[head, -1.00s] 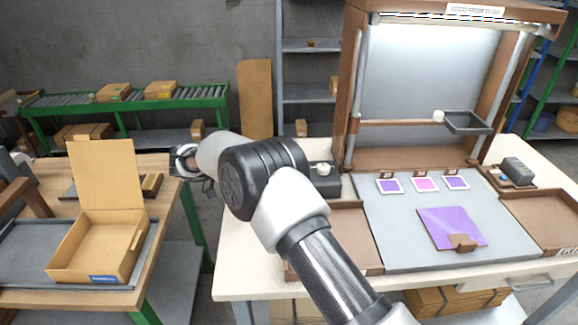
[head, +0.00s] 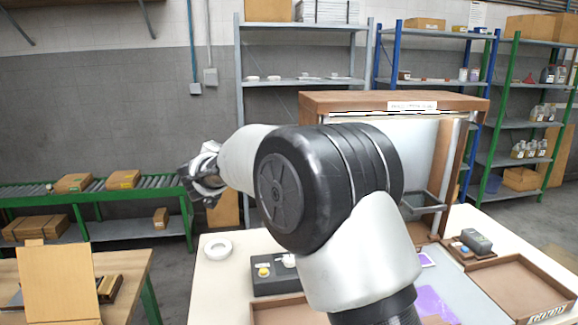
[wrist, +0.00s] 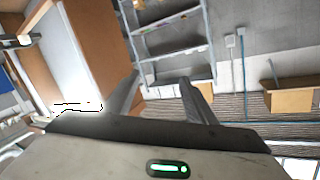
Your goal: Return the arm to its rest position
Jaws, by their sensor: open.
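My gripper (head: 200,180) is at the left end of my raised arm in the head view, in the air above the left edge of the white worktable (head: 215,285). In the wrist view its two fingers (wrist: 158,95) stand apart with nothing between them. My arm's large black joint covers much of the middle of the head view and hides part of the worktable and the booth (head: 385,104).
An open cardboard box (head: 60,285) stands on the wooden table at lower left. A roller conveyor (head: 150,185) with boxes runs behind it. A white ring (head: 217,248) and a dark control box (head: 275,277) sit on the worktable. Shelves (head: 300,85) stand at the back.

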